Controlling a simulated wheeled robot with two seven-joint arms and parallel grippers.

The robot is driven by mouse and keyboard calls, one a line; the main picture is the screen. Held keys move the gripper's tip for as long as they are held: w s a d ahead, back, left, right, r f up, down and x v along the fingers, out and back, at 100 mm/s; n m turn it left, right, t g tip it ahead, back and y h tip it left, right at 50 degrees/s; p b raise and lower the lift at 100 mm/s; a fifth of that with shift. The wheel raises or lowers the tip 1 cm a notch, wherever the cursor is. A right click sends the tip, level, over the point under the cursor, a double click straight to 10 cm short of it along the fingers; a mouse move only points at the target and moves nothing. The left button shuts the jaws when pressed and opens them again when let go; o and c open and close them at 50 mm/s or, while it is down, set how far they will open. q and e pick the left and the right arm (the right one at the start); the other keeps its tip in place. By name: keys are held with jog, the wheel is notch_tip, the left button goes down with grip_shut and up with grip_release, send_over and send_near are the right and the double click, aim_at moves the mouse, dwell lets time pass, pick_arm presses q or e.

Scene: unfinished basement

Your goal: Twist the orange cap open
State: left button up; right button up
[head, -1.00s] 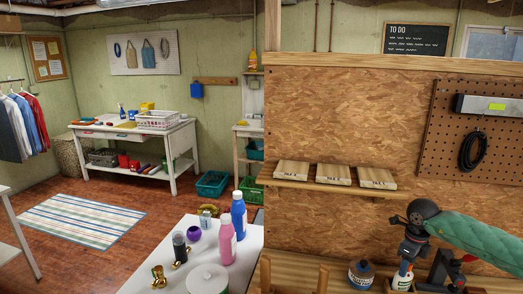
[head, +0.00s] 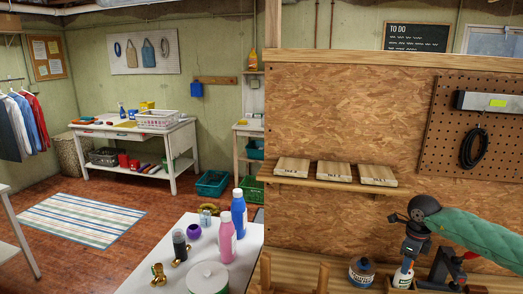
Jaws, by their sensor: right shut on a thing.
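My right arm comes in from the right, and its gripper (head: 405,264) points down at the top of a small white bottle (head: 402,280) with a coloured label. The bottle stands upright on the wooden bench at the bottom. The gripper is shut on the bottle's top, where its cap sits. The fingers hide the cap, so I cannot make out its orange colour. My left gripper is not in view.
A dark stand-like object (head: 446,268) with a red part is close on the right. A shelf (head: 335,186) with three boards is above.

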jog(key=shift+s+f+n+b, duration=0.15)
jog(key=shift+n+b, duration=0.45)
jog(key=shift+n, duration=0.3)
jog(key=shift+w+f+n+b, duration=0.1)
jog(key=shift+n+b, duration=0.45)
jog(key=shift+n, duration=0.35)
jog(key=shift+c, duration=0.4)
jog(key=shift+f+n+b, duration=0.15)
jog(key=shift+n+b, duration=0.65)
jog(key=shift+n, duration=0.3)
jog(key=shift+c, duration=0.2)
jog(key=shift+s+a+n+b, duration=0.1)
jog(key=shift+n+b, duration=0.6)
jog(key=shift+n, duration=0.4)
jog(key=shift+c, duration=0.4)
jog(key=shift+n, duration=0.4)
jog(key=shift+r, duration=0.2)
jog(key=shift+f, duration=0.1)
